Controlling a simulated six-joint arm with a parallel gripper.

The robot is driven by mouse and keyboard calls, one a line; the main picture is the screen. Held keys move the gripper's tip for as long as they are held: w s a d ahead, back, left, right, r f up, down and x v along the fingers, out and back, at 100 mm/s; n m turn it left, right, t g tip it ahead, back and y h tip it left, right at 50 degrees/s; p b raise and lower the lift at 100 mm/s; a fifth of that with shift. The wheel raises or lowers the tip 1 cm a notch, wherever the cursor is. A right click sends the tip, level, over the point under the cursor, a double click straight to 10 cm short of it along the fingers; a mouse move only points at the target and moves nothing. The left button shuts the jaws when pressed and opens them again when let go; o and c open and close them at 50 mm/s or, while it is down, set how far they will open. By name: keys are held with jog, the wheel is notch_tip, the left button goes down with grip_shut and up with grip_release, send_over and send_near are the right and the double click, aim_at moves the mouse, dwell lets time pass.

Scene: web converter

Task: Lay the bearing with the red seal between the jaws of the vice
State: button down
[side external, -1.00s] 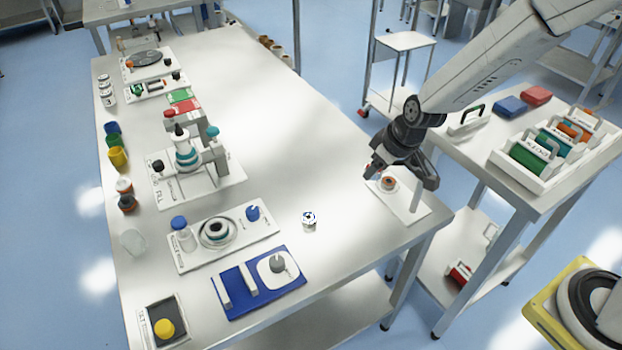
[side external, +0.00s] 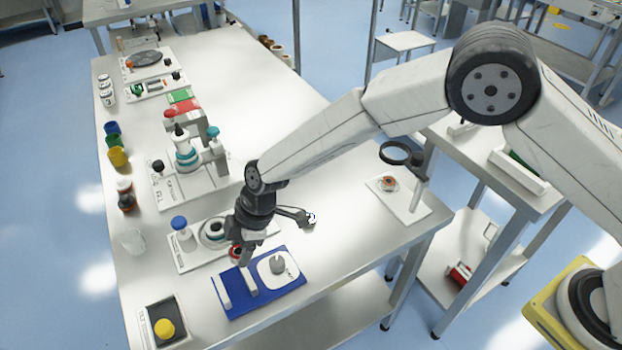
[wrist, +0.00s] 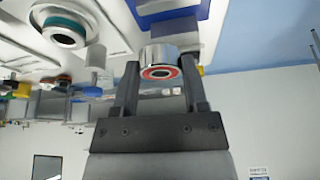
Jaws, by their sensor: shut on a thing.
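The bearing with the red seal (wrist: 159,62) is held between the two fingers of my gripper (wrist: 160,88) in the wrist view, its red ring facing the camera. In the side view my gripper (side external: 242,255) is low over the rear left of the vice, and the bearing (side external: 235,253) shows partly beside the fingers. The vice has a blue base (side external: 277,297) and two pale jaws, the left (side external: 221,293) and the right (side external: 248,283). The bearing appears near the jaws' far ends. I cannot tell its height above the base.
A white board with a teal-ringed part (side external: 213,232) and a blue-capped bottle (side external: 180,228) lies just behind the vice. An orange-ringed part (side external: 388,184) rests on a plate near a magnifier (side external: 396,153).

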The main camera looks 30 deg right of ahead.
aim_at(233, 291)
jog(key=a, duration=0.2)
jog(key=s+n, duration=0.1)
jog(key=shift+s+a+f, duration=0.1)
jog(key=shift+a+f, duration=0.25)
jog(key=shift+a, duration=0.05)
jog(key=shift+f, duration=0.2)
jog(key=shift+f, duration=3.55)
jog(key=shift+c, duration=0.2)
grip_release()
jog(key=shift+o, duration=0.2)
jog(key=shift+f, duration=0.1)
jog(key=shift+r, duration=0.2)
